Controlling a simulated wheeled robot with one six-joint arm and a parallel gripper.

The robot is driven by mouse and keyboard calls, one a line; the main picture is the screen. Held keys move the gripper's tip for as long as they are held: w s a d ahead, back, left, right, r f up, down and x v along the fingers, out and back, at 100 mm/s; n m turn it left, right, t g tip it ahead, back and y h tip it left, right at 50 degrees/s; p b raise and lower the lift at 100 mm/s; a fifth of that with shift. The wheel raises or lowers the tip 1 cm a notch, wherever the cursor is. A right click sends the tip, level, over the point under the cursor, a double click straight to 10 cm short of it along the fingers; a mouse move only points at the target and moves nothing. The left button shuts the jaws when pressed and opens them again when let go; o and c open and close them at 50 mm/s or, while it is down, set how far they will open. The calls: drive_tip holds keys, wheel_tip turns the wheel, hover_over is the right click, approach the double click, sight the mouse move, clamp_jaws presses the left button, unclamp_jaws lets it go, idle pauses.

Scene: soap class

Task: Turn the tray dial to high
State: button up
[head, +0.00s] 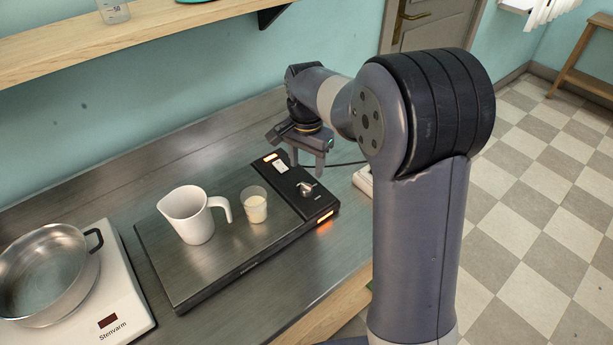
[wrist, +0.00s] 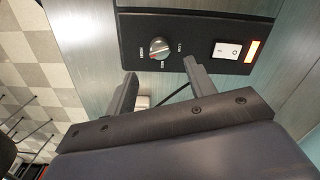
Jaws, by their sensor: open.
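The warming tray (head: 222,262) is a flat dark metal plate on the counter, with a black control panel at its right end. The tray dial (head: 306,187) is a silver knob on that panel. My gripper (head: 306,169) is open and empty above the panel, just behind the dial in the head view. In the wrist view its two fingers (wrist: 160,82) point toward the panel, apart from the dial.
A white rocker switch (wrist: 227,50) and a lit orange lamp (wrist: 252,51) sit beside the dial. A white jug (head: 193,217) and a small cup (head: 254,207) stand on the tray. A steel pan (head: 45,272) sits on a white hotplate (head: 112,291) at left. A shelf is above.

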sight(307, 184)
drive_tip(key=shift+r, duration=1.6)
drive_tip(key=shift+f, duration=0.1)
wheel_tip(307, 184, down, 11)
drive_tip(key=shift+r, duration=0.1)
drive_tip(key=shift+n, duration=0.3)
drive_tip(key=shift+r, duration=0.1)
